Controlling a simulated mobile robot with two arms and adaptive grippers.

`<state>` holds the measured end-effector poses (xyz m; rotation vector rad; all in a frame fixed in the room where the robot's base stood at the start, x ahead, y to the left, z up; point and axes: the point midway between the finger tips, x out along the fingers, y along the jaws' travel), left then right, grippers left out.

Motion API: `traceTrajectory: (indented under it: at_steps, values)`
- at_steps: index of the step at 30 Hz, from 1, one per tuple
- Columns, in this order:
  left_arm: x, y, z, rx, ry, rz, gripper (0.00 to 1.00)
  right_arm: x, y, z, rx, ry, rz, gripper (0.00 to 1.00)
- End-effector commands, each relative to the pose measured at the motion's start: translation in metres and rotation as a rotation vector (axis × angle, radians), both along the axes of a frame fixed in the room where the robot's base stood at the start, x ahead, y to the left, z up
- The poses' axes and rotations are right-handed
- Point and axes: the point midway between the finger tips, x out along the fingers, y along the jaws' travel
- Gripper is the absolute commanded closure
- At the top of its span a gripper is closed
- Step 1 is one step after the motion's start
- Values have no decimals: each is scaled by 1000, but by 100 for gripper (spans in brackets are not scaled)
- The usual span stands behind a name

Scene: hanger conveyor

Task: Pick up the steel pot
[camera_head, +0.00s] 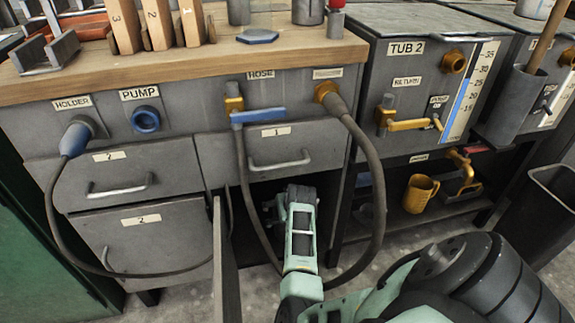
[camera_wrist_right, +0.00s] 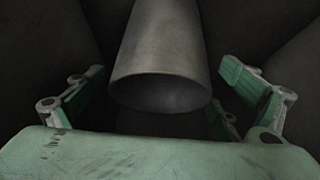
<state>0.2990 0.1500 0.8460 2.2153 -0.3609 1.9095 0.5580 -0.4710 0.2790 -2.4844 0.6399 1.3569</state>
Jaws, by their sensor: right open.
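A grey steel cylinder, apparently the steel pot (camera_wrist_right: 160,50), fills the upper middle of the right wrist view, with its round rim toward the camera. My right gripper (camera_head: 290,195) reaches into the dark open cabinet bay in the head view. In the wrist view its green fingers (camera_wrist_right: 165,85) are spread open on either side of the cylinder, with gaps visible. In the head view I cannot make out the pot inside the bay; the shadow and my gripper hide that area. My left gripper is not in view.
An open cabinet door (camera_head: 226,262) stands just left of my right arm. A black hose (camera_head: 375,190) loops down around the arm. A drawer (camera_head: 280,147) with a handle sits above the bay. A yellow mug (camera_head: 420,193) stands on the shelf to the right.

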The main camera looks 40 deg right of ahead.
Motion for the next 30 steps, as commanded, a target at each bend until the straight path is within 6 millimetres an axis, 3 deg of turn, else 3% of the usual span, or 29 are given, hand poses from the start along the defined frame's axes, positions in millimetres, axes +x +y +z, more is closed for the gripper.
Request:
traceTrajectory:
  at_steps: [7, 30]
  values:
    - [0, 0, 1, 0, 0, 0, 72, 0, 0, 1, 0, 0, 0, 6]
    - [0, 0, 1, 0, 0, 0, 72, 0, 0, 0, 0, 1, 0, 74]
